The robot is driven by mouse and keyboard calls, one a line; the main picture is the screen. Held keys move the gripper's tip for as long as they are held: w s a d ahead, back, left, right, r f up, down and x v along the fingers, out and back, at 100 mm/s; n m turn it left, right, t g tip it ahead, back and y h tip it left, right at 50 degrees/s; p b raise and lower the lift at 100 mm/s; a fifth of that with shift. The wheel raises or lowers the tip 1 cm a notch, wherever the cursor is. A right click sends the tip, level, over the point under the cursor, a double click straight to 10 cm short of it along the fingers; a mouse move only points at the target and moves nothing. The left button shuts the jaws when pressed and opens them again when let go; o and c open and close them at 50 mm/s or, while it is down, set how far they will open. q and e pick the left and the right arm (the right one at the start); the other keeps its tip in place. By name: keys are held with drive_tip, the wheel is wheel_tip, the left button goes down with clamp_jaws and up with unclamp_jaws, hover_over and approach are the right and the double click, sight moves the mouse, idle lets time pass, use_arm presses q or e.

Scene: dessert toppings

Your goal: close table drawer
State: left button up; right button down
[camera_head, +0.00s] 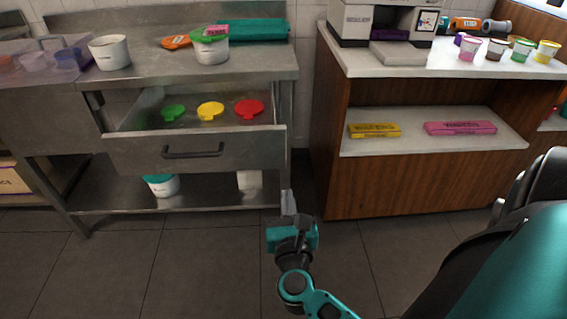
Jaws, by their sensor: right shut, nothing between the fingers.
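The table drawer (195,151) is pulled out from the steel table (262,64) at the left. Its dark bar handle (193,152) faces me. A green lid (174,113), a yellow lid (210,110) and a red lid (249,108) lie inside it. My right gripper (289,203) is shut and empty. In the picture it is just right of and below the drawer's front right corner; whether it touches the table is unclear. My left gripper is not in view.
White tubs (110,52) and a teal box (248,30) stand on the steel table. A tub (161,185) sits on its lower shelf. A wooden counter (422,178) stands to the right, with a narrow gap between. The tiled floor in front is clear.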

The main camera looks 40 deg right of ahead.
sight(283, 151)
drive_tip(key=x, duration=1.3)
drive_tip(key=shift+s+d, duration=0.1)
drive_tip(key=shift+w+d, duration=0.3)
drive_tip(key=shift+w, duration=0.15)
